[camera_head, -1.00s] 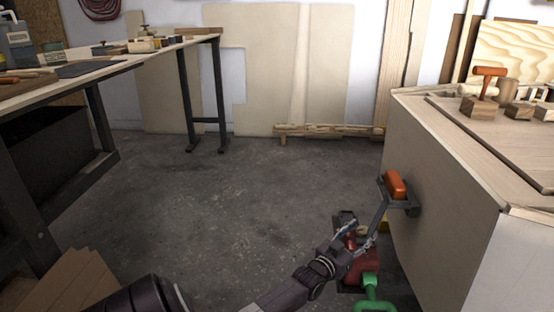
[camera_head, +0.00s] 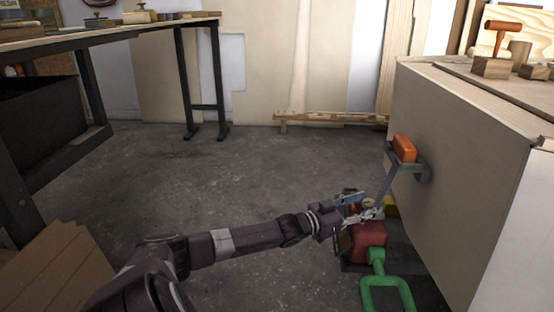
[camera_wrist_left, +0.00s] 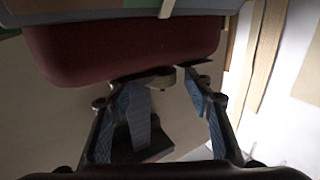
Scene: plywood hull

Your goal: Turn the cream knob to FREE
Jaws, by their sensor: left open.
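My left gripper (camera_head: 360,205) is open just above the red body. I cannot read any FREE marking. My right gripper is not in view.
A plywood box (camera_head: 455,170) stands close on the right, with an orange block (camera_head: 404,149) in a grey bracket on its side. A green handle (camera_head: 388,292) sticks out below the red body. A workbench (camera_head: 110,36) is at left; the floor (camera_head: 240,180) between is clear.

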